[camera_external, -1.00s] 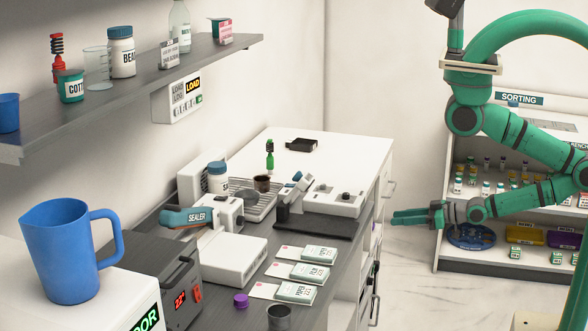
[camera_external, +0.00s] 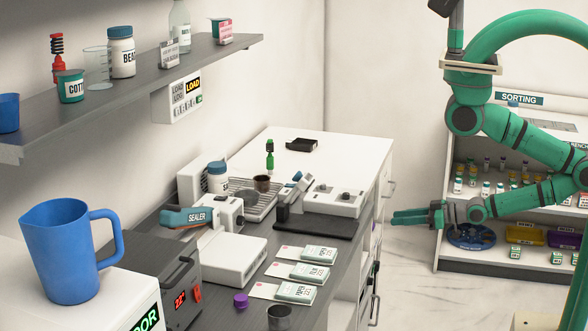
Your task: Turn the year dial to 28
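The task's year dial is not clearly identifiable. A white unit (camera_external: 333,201) with small dark knobs (camera_external: 345,196) on its top stands on the counter. The knobs are too small to read any number. My gripper (camera_external: 397,217) points left in the air beyond the counter's right edge, to the right of and a little below the knobs in the picture. It touches nothing that I can see. Its green fingers lie close together in this side view, and I cannot tell the gap between them.
A sealer (camera_external: 191,217) and several printed packets (camera_external: 304,271) are on the grey counter (camera_external: 225,294). A blue pitcher (camera_external: 65,250) stands at the front left. A sorting shelf (camera_external: 470,262) with several bottles is behind my arm. The white counter's back part is mostly clear.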

